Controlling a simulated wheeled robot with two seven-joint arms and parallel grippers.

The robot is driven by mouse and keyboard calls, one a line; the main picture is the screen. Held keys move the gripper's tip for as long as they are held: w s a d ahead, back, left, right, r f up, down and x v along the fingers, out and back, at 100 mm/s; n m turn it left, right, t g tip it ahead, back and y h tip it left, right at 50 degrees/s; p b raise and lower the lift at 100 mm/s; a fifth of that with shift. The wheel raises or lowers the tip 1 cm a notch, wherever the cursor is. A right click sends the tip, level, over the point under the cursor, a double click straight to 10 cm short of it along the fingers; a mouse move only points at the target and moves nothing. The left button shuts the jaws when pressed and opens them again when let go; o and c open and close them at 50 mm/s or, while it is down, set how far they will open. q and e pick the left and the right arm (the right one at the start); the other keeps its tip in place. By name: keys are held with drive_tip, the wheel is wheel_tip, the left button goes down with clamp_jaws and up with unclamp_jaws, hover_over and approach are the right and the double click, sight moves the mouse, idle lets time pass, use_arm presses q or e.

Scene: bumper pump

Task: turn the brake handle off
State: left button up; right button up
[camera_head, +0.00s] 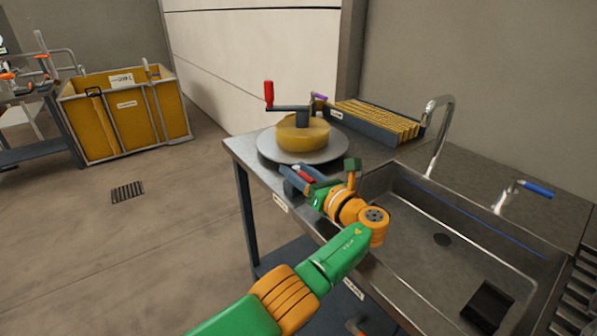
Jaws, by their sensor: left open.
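A yellow drum (303,137) sits on a round grey plate (272,152) on the metal counter. A crank with an upright red handle (269,94) is on top of the drum. A small purple-tipped lever (319,97) shows just behind it. A short red handle (303,174) lies low in front of the plate, partly hidden by my gripper. No label shows which of these is the brake handle. My left gripper (320,174) is open at the counter's front edge, close to the short red handle. I cannot tell whether they touch. My right gripper is out of view.
A sink (455,225) with a tall faucet (437,140) and a blue-handled tap (537,188) fills the counter's right side. A tray of yellow strips (375,118) stands behind the plate.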

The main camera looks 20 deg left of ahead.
use_arm(q)
drive_tip(key=shift+s+d, duration=0.1)
drive_tip(key=shift+d, duration=0.1)
drive_tip(key=v, duration=0.6)
drive_tip(key=shift+s+d+p, duration=0.2)
drive_tip(key=shift+d+p, duration=0.1)
drive_tip(key=shift+p, duration=0.1)
